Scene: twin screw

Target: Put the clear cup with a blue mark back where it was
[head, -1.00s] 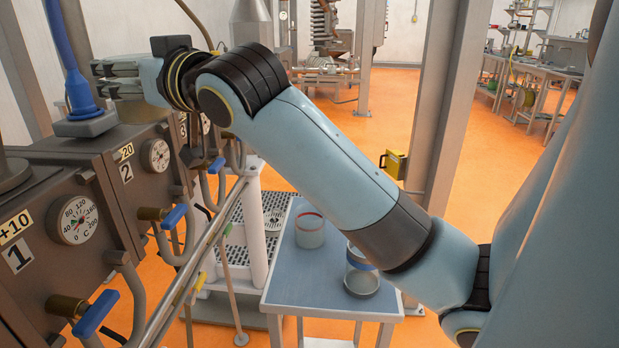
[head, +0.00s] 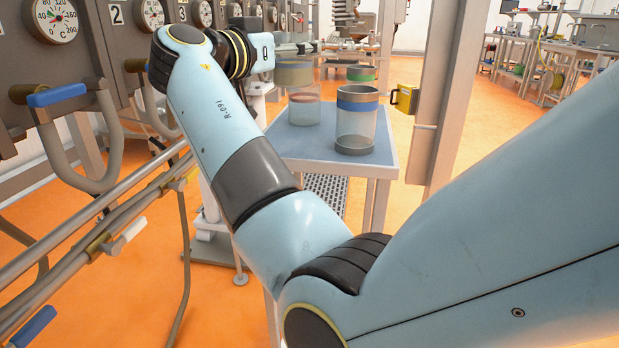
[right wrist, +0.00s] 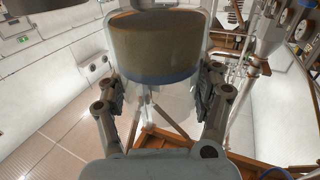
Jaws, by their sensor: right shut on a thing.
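My right gripper (right wrist: 163,108) is shut on a clear cup (right wrist: 155,50). In the right wrist view its upper part looks brown, with a narrow blue band below and clear wall under that. In the head view my right gripper (head: 298,48) is over the far left of a blue-grey table (head: 280,140). A cup with an olive-brown part (head: 293,73) shows just under the fingers; I cannot tell for sure whether it is the held one. Another clear cup with a blue band (head: 357,125) stands upright at the table's front right. My left gripper is not in view.
A green-banded cup (head: 361,74) is behind the blue-banded one. A metal post (head: 445,110) with a yellow box (head: 405,98) rises at the right. Machines with gauges (head: 150,13) and pipes line the left.

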